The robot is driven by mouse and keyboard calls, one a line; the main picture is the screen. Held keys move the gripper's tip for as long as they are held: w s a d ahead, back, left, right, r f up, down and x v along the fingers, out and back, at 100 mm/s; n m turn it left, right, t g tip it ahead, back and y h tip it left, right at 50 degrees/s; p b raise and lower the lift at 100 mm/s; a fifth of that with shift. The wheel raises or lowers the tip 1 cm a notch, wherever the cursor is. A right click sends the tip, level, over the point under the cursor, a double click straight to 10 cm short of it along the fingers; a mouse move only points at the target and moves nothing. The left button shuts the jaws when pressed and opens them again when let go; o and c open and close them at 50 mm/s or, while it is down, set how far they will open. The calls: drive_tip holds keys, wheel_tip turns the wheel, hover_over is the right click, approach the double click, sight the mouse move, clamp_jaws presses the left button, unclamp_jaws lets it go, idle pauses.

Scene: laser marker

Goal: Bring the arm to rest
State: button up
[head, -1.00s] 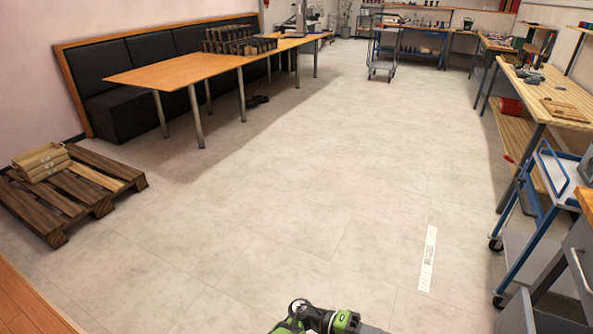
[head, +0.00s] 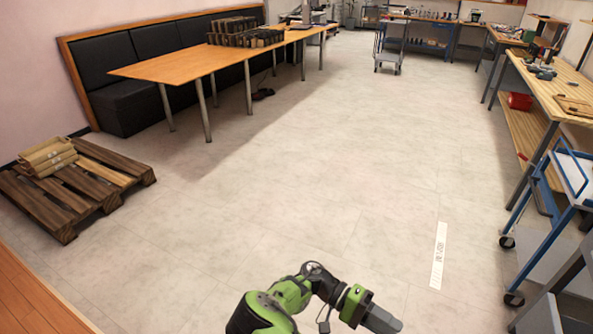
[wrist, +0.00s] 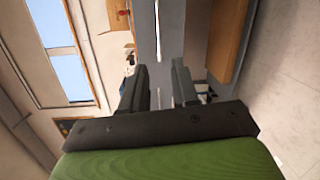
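My green and black arm rises from the bottom edge of the head view, bent at the elbow. My gripper (head: 382,320) is at its end, low in the picture, above bare floor. In the wrist view my gripper (wrist: 160,85) has its two dark fingers apart, with nothing seen between them. The fingertips touch nothing that I can see.
A wooden pallet (head: 95,195) lies on the left, with light wooden pieces stacked on it. A long table (head: 165,70) stands before a black bench (head: 95,65). A workbench (head: 555,95) and a blue trolley (head: 535,215) line the right. The middle floor is clear.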

drive_tip(key=s+a+r+n+t+y+p, duration=0.1)
drive_tip(key=s+r+t+y+p, duration=0.3)
drive_tip(key=r, duration=0.8)
drive_tip(key=s+a+r+n+t+y+p, duration=0.2)
drive_tip(key=s+r+t+y+p, duration=0.2)
drive_tip(key=r, duration=0.8)
drive_tip(key=s+a+r+n+t+y+p, duration=0.2)
drive_tip(key=s+r+t+y+p, duration=0.2)
drive_tip(key=r, duration=0.8)
drive_tip(key=s+t+y, duration=0.2)
drive_tip(key=t, duration=0.1)
drive_tip(key=shift+t, duration=0.4)
